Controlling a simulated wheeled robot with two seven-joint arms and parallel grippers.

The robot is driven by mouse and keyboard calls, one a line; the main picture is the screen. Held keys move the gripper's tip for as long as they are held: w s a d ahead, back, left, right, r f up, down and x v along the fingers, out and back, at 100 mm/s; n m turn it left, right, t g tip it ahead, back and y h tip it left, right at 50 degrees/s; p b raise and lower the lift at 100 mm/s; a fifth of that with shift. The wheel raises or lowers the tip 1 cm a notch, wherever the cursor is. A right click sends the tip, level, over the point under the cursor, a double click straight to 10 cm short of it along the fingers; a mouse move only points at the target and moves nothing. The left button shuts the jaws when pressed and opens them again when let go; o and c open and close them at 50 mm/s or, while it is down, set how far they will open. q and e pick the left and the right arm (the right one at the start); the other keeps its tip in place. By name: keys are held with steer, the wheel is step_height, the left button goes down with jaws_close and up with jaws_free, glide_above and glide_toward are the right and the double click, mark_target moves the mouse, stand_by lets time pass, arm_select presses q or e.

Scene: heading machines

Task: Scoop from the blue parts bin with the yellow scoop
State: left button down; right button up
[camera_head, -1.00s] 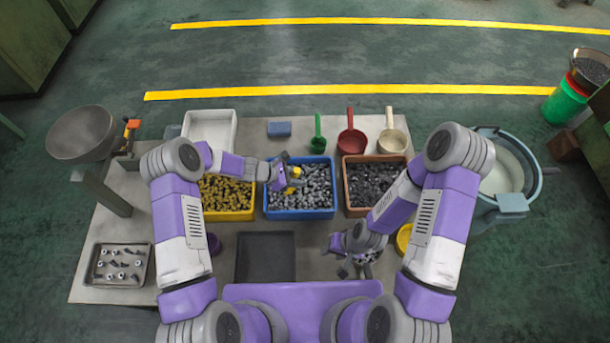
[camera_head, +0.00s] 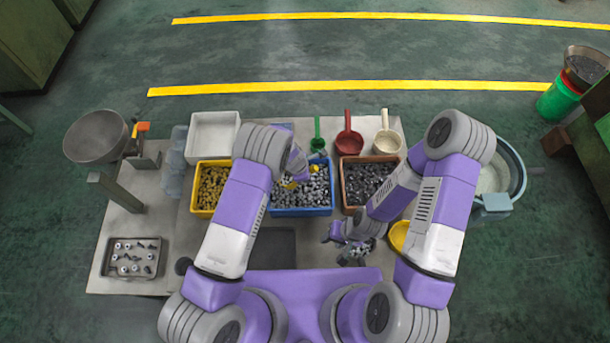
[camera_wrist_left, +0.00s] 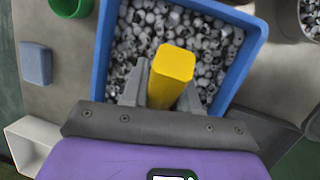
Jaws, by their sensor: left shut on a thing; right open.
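The blue parts bin (camera_head: 302,212) stands mid-table, filled with small grey parts; it also shows in the left wrist view (camera_wrist_left: 99,65). My left gripper (camera_wrist_left: 158,88) is shut on the yellow scoop (camera_wrist_left: 172,65), gripping its handle over the bin. My left arm covers most of the left gripper in the head view. My right gripper (camera_head: 341,252) is open and empty over the table in front of the brown bin.
A yellow bin (camera_head: 203,213) is left of the blue one, a brown bin (camera_head: 348,207) right. Green (camera_head: 318,144), red (camera_head: 349,144) and cream (camera_head: 387,142) scoops lie behind. A white tray (camera_head: 213,118), dark tray (camera_head: 283,235) and parts tray (camera_head: 130,272) also stand there.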

arm_select(q)
steer(key=shift+y, duration=0.5)
steer(key=shift+d+r, duration=0.25)
steer(key=shift+r, duration=1.1)
steer(key=shift+d+r, duration=0.2)
steer(key=shift+r, duration=1.15)
